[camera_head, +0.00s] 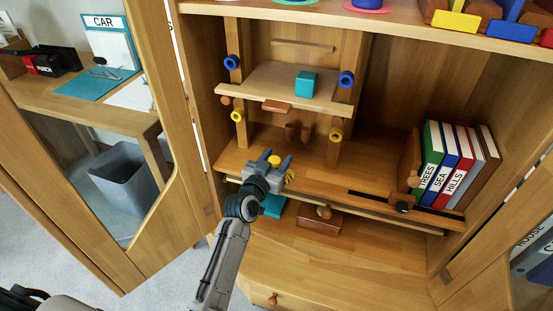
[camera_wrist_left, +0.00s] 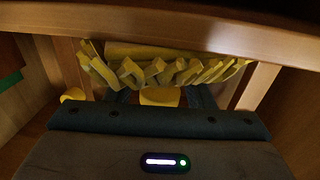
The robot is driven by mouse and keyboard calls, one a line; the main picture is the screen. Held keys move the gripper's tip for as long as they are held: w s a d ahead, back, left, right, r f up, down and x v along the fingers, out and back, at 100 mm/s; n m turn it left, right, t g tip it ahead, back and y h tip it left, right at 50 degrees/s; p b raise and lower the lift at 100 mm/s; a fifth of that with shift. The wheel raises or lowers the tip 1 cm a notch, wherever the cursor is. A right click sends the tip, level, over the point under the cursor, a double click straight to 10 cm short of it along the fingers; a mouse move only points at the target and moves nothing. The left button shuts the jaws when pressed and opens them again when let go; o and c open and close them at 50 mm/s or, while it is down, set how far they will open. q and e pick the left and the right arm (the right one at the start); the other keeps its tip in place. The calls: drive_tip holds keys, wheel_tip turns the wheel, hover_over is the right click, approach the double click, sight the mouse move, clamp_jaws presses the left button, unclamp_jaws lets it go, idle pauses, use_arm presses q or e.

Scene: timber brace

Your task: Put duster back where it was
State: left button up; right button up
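The duster (camera_wrist_left: 160,70) is yellow, with a row of folded, fringe-like strips across the left wrist view. A yellow stub (camera_wrist_left: 160,97), apparently its handle, lies between the dark fingers of my left gripper (camera_wrist_left: 160,94). In the head view, my left gripper (camera_head: 274,164) is at the front of the cabinet's lower compartment, with yellow duster parts (camera_head: 274,159) showing at its fingers. It appears shut on the duster, though the finger contact is partly hidden. My right gripper is not in view.
A small shelf (camera_head: 262,80) with a teal cube (camera_head: 306,84) stands behind, on posts with blue and yellow rings. Upright books (camera_head: 447,165) and a black bar (camera_head: 376,199) are to the right. Below are a teal item (camera_head: 273,206) and a wooden box (camera_head: 319,222). Open doors flank the cabinet.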

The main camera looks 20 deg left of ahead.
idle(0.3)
use_arm(q)
drive_tip(key=shift+r, duration=0.15)
drive_tip(key=s+a+f+g, duration=0.1)
drive_tip(key=s+f+g, duration=0.1)
drive_tip(key=s, duration=1)
drive_tip(key=s+a+f+n+g, duration=0.1)
drive_tip(key=s+f+g, duration=0.2)
drive_tip(key=s, duration=0.8)
drive_tip(key=s+a+f+g+y, duration=0.1)
drive_tip(key=s+f+g, duration=0.2)
drive_tip(key=s, duration=0.9)
drive_tip(key=shift+s+a+f+n, duration=0.2)
drive_tip(key=shift+f, duration=0.35)
drive_tip(key=shift+s+a+f+n, duration=0.15)
drive_tip(key=shift+f+n, duration=0.05)
drive_tip(key=shift+f, duration=0.3)
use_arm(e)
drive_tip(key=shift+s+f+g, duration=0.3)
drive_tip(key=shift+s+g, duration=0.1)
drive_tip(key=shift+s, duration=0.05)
